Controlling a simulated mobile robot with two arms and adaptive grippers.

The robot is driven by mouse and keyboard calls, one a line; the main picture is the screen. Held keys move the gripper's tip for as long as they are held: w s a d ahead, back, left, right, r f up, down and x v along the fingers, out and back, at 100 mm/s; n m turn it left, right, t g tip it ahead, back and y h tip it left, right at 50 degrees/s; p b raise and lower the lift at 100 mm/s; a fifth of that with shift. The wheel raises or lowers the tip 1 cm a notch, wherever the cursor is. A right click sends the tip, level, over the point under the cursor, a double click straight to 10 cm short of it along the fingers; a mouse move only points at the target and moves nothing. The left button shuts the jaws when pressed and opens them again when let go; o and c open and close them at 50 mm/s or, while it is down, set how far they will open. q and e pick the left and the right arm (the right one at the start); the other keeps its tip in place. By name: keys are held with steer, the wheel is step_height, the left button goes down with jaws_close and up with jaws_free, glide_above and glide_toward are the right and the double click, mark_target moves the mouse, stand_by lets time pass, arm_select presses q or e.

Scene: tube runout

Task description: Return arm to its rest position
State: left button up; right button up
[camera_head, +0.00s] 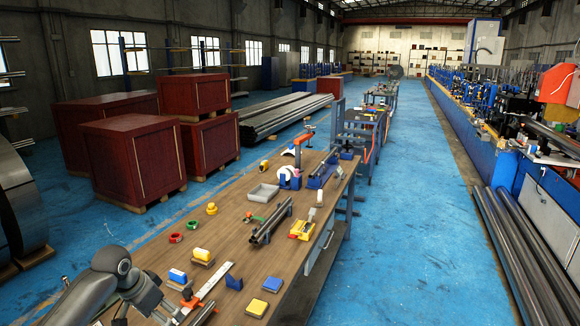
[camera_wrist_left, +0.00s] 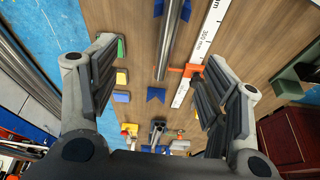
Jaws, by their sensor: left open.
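My left arm (camera_head: 112,275) reaches in at the lower left of the head view, over the near end of the wooden workbench (camera_head: 232,235). Its gripper is hard to make out there. In the left wrist view my left gripper (camera_wrist_left: 150,62) is open, its two dark-padded fingers wide apart. A grey metal tube (camera_wrist_left: 170,40) and a white ruler (camera_wrist_left: 200,45) with an orange stop (camera_wrist_left: 186,70) show between and beyond the fingers. Nothing is held between the pads. My right gripper is in neither view.
The bench holds a blue V-block (camera_head: 234,283), a yellow block (camera_head: 256,307), a blue block (camera_head: 271,284), a bundle of tubes (camera_head: 271,222) and a grey tray (camera_head: 263,193). Red crates (camera_head: 135,160) stand left of it.

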arm_select(q)
steer(key=s+d+f, duration=0.6)
steer(key=s+d, duration=0.1)
steer(key=s, duration=0.3)
steer(key=s+d+f, duration=0.6)
steer(key=s, duration=0.3)
steer(key=s+a+r+n+y, duration=0.1)
steer(key=s+n, duration=0.1)
steer(key=s, duration=0.7)
steer(key=s+a+r+n, duration=0.1)
steer(key=s, duration=0.8)
step_height(320, 180, down, 31)
steer(key=s+g+b, duration=0.1)
steer(key=b, duration=0.4)
steer(key=s+a+f+g+b, duration=0.1)
steer(key=s+a+f+b, duration=0.2)
steer(key=s+f, duration=1.4)
step_height(320, 180, down, 4)
steer(key=shift+s+f+g+y+b, duration=0.15)
steer(key=shift+g+y+b, duration=0.15)
steer(key=shift+b, duration=0.7)
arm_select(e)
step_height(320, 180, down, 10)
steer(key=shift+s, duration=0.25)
